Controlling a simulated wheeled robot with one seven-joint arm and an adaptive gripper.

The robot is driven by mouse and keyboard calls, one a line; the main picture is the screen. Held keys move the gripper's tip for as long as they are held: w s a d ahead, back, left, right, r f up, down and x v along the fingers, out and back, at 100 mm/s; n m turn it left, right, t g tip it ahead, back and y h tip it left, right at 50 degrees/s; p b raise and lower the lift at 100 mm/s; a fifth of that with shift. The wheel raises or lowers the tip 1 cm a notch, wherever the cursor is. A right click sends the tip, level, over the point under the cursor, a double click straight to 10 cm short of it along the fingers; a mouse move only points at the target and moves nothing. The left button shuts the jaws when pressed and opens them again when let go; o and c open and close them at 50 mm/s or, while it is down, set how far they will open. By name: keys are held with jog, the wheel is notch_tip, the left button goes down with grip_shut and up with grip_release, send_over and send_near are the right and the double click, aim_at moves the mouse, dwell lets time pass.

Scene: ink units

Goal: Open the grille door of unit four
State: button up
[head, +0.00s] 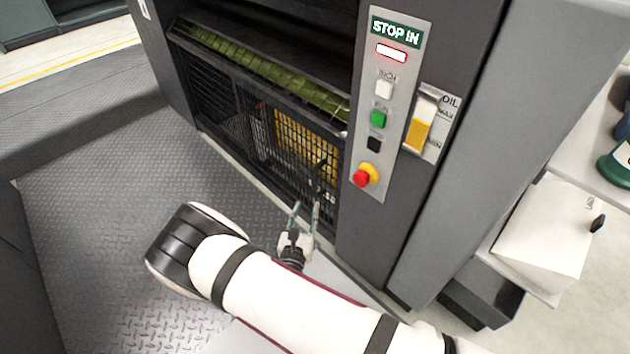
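The black grille door (262,132) fills the lower front of the dark grey press unit, below the green roller. It appears shut, and yellow parts show through its mesh. A small dark handle-like piece (321,187) seems to sit at its lower right, too small to make out well. My gripper (305,208) is just in front of the grille's lower right, fingers pointing at it. The two fingers are apart with nothing seen between them. I cannot tell whether they touch the grille. No unit number is readable.
A control panel (376,135) reading "STOP IN", with buttons and a red emergency stop (366,176), is right of the door. An oil gauge (428,123) is beside it. The tread-plate floor (110,220) is clear at left.

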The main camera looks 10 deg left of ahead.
aim_at(314, 181)
jog(key=w+b, duration=0.1)
jog(key=w, duration=0.3)
jog(key=w+b, duration=0.1)
jog(key=w, duration=0.3)
jog(key=w+d+b, duration=0.1)
jog(key=w+b, duration=0.1)
jog(key=w, duration=0.2)
jog(key=shift+w, duration=0.2)
grip_shut()
